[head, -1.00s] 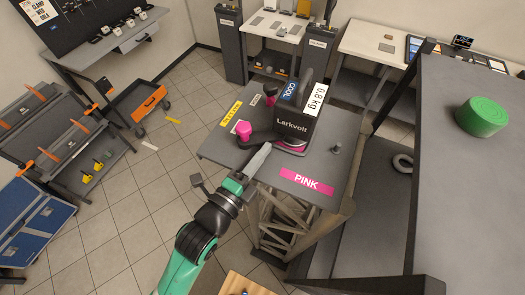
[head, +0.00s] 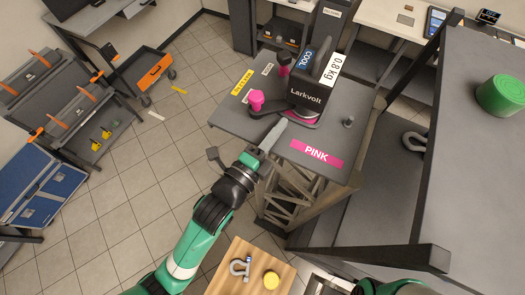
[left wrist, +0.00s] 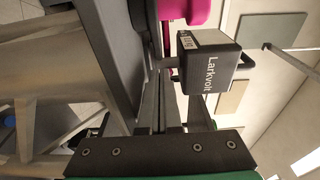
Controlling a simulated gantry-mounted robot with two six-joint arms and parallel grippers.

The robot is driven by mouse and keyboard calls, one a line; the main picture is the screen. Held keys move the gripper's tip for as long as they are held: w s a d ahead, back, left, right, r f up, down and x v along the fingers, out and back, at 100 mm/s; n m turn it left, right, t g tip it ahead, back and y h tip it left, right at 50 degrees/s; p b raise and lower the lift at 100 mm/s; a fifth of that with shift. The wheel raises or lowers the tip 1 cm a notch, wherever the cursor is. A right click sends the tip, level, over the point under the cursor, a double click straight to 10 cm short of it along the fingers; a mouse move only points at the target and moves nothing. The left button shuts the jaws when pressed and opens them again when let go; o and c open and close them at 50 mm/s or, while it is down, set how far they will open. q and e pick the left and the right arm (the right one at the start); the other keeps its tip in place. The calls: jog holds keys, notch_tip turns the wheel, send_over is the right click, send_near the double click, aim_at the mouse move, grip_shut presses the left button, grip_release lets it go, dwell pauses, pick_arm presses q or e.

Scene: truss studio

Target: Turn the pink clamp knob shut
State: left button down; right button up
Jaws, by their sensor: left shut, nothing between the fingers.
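A bright pink knob (head: 256,98) stands on a dark arm at the left of the Larkvolt device (head: 306,93), on the grey table with the PINK label (head: 316,152). A second pink knob (head: 284,60) is behind it, partly hidden by the device. My left gripper (head: 280,128) is shut and empty, low in front of the device and right of the nearer knob. I cannot tell whether it touches anything. In the left wrist view its fingers (left wrist: 163,92) show beside the Larkvolt block (left wrist: 209,64). A pink part (left wrist: 184,10) is cut off at the top. My right gripper is not in view.
A small grey peg (head: 348,122) stands on the table's right side. A tall grey shelf with a green roll (head: 502,95) is on the right. A wooden board (head: 232,280) with a shackle and yellow disc is at the bottom.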

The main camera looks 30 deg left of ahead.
pick_arm(q)
jog(key=s+b, duration=0.2)
jog(key=s, duration=0.9)
jog(key=shift+s+d, duration=0.15)
jog(key=shift+d, duration=0.2)
